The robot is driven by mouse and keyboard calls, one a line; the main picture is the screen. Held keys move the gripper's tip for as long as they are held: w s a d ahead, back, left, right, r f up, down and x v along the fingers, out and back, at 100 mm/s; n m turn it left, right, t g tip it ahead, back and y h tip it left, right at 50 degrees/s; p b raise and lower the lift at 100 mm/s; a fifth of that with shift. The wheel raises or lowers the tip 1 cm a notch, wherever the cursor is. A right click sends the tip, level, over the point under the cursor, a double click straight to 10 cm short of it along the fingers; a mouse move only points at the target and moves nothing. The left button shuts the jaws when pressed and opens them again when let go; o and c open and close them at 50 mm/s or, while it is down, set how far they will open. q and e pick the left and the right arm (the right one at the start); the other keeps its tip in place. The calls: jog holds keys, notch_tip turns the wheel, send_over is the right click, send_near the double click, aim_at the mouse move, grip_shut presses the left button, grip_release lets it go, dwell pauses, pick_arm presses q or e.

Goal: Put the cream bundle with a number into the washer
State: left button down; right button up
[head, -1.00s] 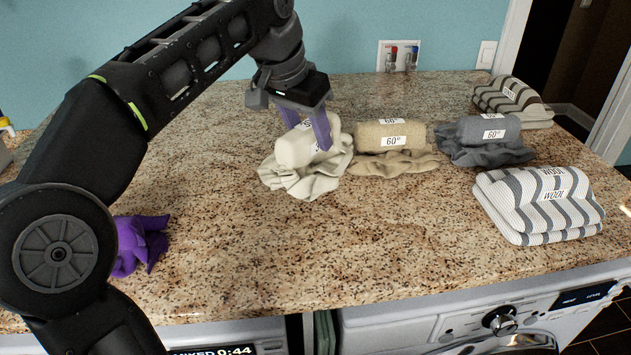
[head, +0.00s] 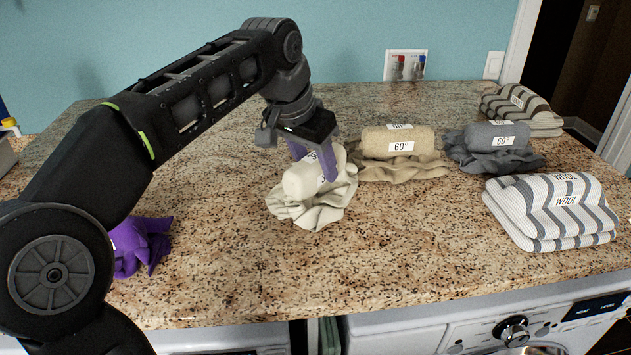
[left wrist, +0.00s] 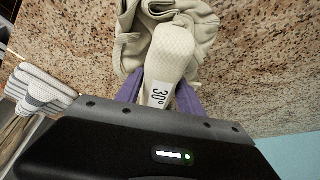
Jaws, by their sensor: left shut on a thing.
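The cream bundle (head: 302,182) is an off-white roll on a crumpled cloth, on the speckled counter. Its label reads 30° in the left wrist view (left wrist: 171,58). My left gripper (head: 320,165) points down with its purple fingers shut on the bundle's roll; the fingers also show on both sides of it in the left wrist view (left wrist: 160,92). I cannot tell whether the cloth is clear of the counter. Two white machines show under the counter's front edge, one at left (head: 220,338) and one at right (head: 400,335) with a knob and display. My right gripper is out of view.
A tan 60° bundle (head: 400,138) lies just right of the cream one, with a grey 60° bundle (head: 500,137) beyond. A striped WOOL bundle (head: 550,225) and a brown-striped one (head: 520,103) lie at right. A purple cloth (head: 140,245) lies at left. The front middle counter is clear.

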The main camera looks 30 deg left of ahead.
pick_arm(q)
notch_tip(320, 180, down, 4)
dwell(0.4)
jog(key=shift+f, duration=0.15)
jog(key=c, duration=0.7)
grip_release()
